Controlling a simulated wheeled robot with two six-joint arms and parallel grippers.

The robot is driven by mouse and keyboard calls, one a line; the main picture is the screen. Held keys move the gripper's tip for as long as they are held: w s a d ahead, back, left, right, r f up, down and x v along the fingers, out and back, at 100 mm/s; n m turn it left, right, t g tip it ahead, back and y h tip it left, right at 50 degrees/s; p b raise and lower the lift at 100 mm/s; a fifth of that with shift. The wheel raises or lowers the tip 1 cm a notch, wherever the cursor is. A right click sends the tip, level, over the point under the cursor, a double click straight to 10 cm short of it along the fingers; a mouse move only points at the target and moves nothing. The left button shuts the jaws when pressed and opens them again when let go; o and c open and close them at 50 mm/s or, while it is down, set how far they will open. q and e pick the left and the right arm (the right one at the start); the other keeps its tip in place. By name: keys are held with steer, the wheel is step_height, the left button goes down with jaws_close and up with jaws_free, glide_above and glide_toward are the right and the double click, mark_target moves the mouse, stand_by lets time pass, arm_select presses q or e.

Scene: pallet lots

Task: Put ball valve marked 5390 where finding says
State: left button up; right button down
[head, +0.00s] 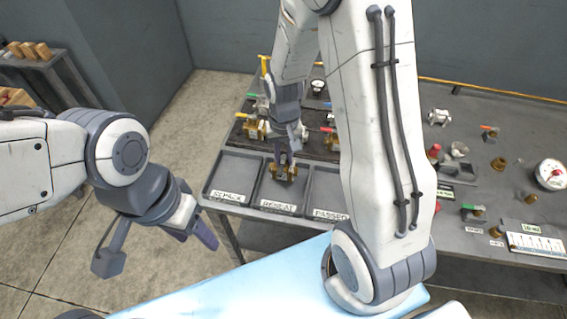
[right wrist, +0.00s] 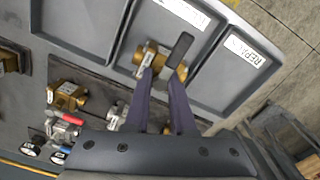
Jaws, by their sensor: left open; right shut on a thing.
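A brass ball valve (head: 287,170) with a dark grey lever is in my right gripper (head: 284,163), over the middle tray, labelled RESEAT (head: 278,206). The right wrist view shows the valve (right wrist: 150,58) between the fingertips (right wrist: 163,78). Its white tag is too small to read, and I cannot tell whether it touches the tray floor. The tray labelled REPACK (head: 228,196) is to the left and the tray labelled PASSED (head: 331,215) to the right, partly behind my arm. Both look empty where visible. My left gripper (head: 157,248) is open and empty, left of the bench.
More valves (head: 255,128) stand on a dark mat behind the trays. Fittings, a round gauge (head: 551,174), and a white card (head: 537,246) lie on the right of the bench; the card's text is unreadable. A side shelf (head: 35,60) stands at far left. Floor between is clear.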

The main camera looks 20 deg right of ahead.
steer(key=shift+f, duration=1.75)
steer(key=shift+f, duration=0.2)
steer(key=c, duration=0.8)
jaws_free()
steer(key=shift+o, duration=0.2)
steer(key=shift+r, duration=0.15)
